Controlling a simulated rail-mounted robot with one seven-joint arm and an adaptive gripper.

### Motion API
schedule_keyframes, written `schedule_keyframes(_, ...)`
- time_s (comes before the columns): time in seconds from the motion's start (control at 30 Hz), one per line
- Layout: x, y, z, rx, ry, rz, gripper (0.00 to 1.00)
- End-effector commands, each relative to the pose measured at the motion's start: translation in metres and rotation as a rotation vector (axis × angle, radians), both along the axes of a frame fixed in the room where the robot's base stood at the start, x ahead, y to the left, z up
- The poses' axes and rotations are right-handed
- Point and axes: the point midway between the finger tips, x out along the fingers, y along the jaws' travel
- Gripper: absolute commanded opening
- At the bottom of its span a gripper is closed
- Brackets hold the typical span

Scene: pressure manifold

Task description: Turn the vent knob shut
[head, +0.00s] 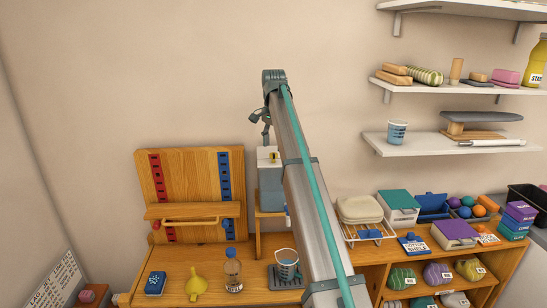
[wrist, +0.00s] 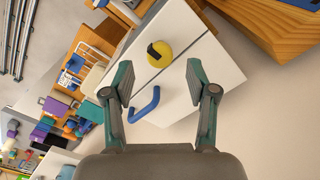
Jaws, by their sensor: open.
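The vent knob is a round yellow disc with a black pointer bar. It sits on the white top of a tank (wrist: 190,75) in the wrist view, where the knob (wrist: 158,52) lies just beyond my fingertips. In the head view the small yellow knob (head: 273,157) shows on the upper part of the grey-white tank (head: 270,190). My gripper (wrist: 153,83) is open and empty, its two fingers spread on either side below the knob. In the head view my gripper (head: 263,128) hangs above the tank, partly hidden by my arm.
Left of the tank stands a wooden board (head: 190,190) with red and blue strips.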

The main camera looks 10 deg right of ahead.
Motion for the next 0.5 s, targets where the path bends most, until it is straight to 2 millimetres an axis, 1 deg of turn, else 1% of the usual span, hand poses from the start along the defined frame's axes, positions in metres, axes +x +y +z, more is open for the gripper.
schedule_keyframes(0.03, -0.003, 0.0, -0.004, 0.0, 0.001, 0.0, 0.57)
schedule_keyframes(0.2, -0.002, 0.0, -0.025, 0.0, 0.0, 0.0, 0.57)
schedule_keyframes(0.33, -0.001, 0.0, -0.032, 0.0, -0.001, 0.0, 0.57)
schedule_keyframes(0.5, -0.001, 0.0, -0.034, 0.0, -0.001, 0.0, 0.57)
